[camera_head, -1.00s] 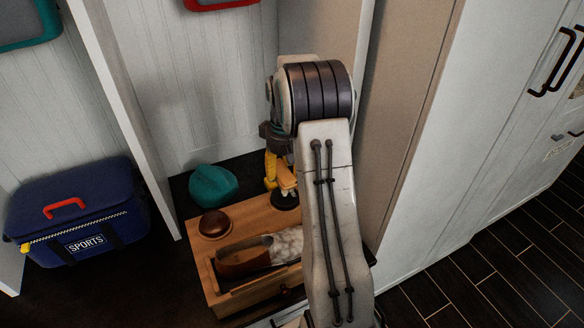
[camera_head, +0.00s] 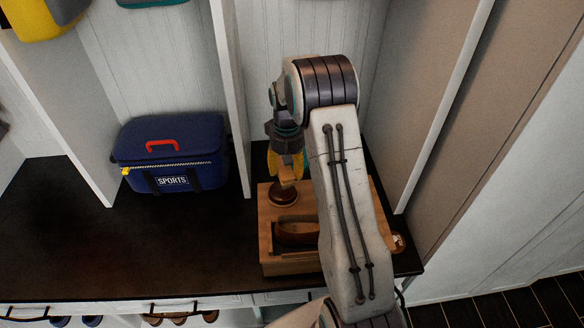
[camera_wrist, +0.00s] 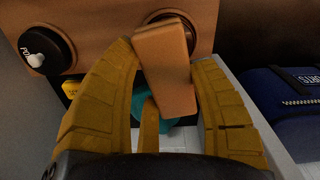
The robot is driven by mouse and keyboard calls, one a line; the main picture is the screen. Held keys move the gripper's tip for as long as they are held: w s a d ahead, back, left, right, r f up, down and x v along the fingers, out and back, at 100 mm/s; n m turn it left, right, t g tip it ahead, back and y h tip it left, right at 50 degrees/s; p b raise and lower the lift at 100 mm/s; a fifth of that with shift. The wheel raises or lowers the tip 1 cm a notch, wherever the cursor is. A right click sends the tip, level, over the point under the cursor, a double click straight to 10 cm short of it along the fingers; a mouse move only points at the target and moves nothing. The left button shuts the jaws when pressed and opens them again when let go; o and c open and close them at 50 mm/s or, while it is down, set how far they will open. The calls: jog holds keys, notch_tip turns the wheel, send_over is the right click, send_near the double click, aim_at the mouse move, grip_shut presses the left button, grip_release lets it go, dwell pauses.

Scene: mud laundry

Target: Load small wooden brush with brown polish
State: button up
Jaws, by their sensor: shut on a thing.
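My gripper (camera_head: 286,172) has yellow fingers and is shut on the small wooden brush (camera_wrist: 166,75). In the wrist view the brush's light wooden body shows between the fingers; its bristles are hidden. A round brown dish or tin (camera_head: 283,198) sits on top of the wooden box (camera_head: 272,262), directly below the gripper. In the wrist view the brush covers most of this round thing (camera_wrist: 190,28). I cannot tell whether the brush touches its contents. A black round tin (camera_wrist: 42,52) with partly visible white lettering and a white knob-like piece is apart from the brush.
A brown shoe (camera_head: 297,231) lies in the box's front recess, partly behind my arm. A blue sports bag (camera_head: 172,158) stands in the left cubby. A white divider (camera_head: 230,100) rises between cubbies.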

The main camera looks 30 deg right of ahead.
jog(key=shift+w+a+m, duration=0.2)
jog(key=shift+w+m, duration=0.15)
jog(key=shift+m, duration=0.15)
jog(key=shift+w+d+m, duration=0.1)
jog(key=shift+m, duration=0.6)
jog(key=shift+f, duration=0.2)
jog(key=shift+f+b, duration=2.75)
jog(key=shift+b, duration=0.05)
jog(key=shift+f, duration=0.55)
jog(key=shift+r, duration=0.15)
jog(key=shift+r+p, duration=2.55)
jog(key=shift+r, duration=0.9)
